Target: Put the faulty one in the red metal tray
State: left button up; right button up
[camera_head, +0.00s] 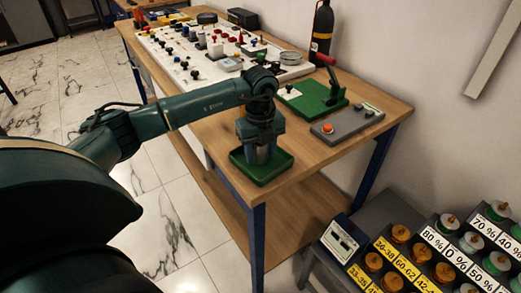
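My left arm reaches in from the left over the wooden workbench (300,185). My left gripper (262,155) points down into a small green tray (262,172) at the bench's near corner. Its fingers are low inside the rim, and a greyish shape shows between or behind them; whether they hold anything cannot be told. No red metal tray can be made out. Several knobs, valves and small parts sit on a white panel (175,62) farther back, but which one is faulty does not show. My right gripper is not in view.
Right of the gripper are a green plate with a red-handled lever (310,97) and a grey box with an orange button (348,122). A black cylinder (322,28) stands by the wall. Labelled canisters (400,233) and a small white-faced box (341,240) are at lower right.

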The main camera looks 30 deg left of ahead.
pick_arm(q)
jog(key=shift+o, duration=0.6)
jog(key=shift+r, duration=0.1)
